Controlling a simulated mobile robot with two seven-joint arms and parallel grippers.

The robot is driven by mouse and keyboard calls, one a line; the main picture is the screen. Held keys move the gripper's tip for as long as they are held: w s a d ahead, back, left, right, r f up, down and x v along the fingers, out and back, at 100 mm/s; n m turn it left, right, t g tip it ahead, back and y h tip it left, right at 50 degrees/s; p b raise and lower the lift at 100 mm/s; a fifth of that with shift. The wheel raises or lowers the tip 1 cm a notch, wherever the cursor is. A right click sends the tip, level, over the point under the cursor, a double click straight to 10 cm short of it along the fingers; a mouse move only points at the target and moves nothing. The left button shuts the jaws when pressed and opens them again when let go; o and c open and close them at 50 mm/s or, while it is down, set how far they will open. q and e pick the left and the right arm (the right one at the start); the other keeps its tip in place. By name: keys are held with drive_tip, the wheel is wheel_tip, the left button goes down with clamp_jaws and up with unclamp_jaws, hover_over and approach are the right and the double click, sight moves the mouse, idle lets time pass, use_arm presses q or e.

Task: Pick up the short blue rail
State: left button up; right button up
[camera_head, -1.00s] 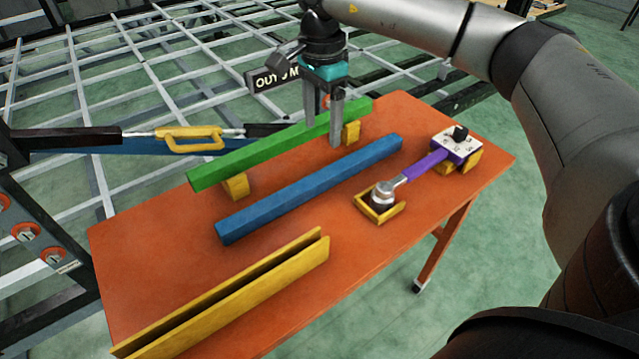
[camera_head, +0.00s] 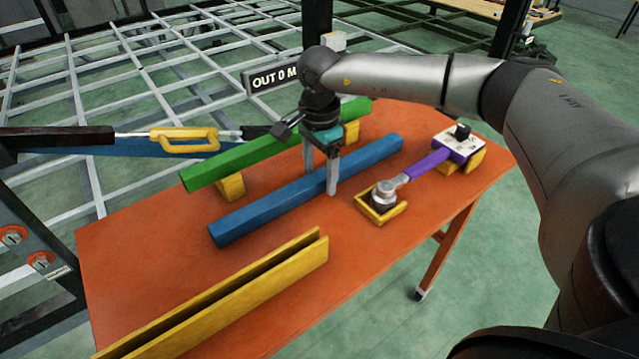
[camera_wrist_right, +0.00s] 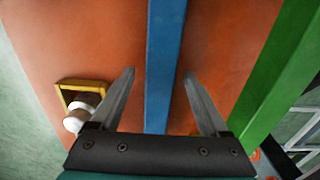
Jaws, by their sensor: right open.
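The short blue rail (camera_head: 255,215) lies on the orange table, between the green rail and the yellow channel. My right gripper (camera_head: 321,178) is over the right half of the blue rail with its fingers pointing down. In the right wrist view the blue rail (camera_wrist_right: 164,60) runs between the two open fingers (camera_wrist_right: 160,82), with a gap on each side. I cannot tell exactly how far above the table the fingertips are. My left gripper is not in view.
The green rail (camera_head: 225,163) rests on yellow blocks behind the blue rail. A yellow channel (camera_head: 230,295) lies in front. A purple-handled tool (camera_head: 425,163) sits in yellow holders at right. The orange table (camera_head: 140,270) has bare room at left.

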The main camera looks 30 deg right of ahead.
drive_tip(key=shift+f, duration=0.45)
drive_tip(key=shift+c, duration=0.3)
clamp_jaws()
drive_tip(key=shift+r, duration=0.15)
idle(0.7)
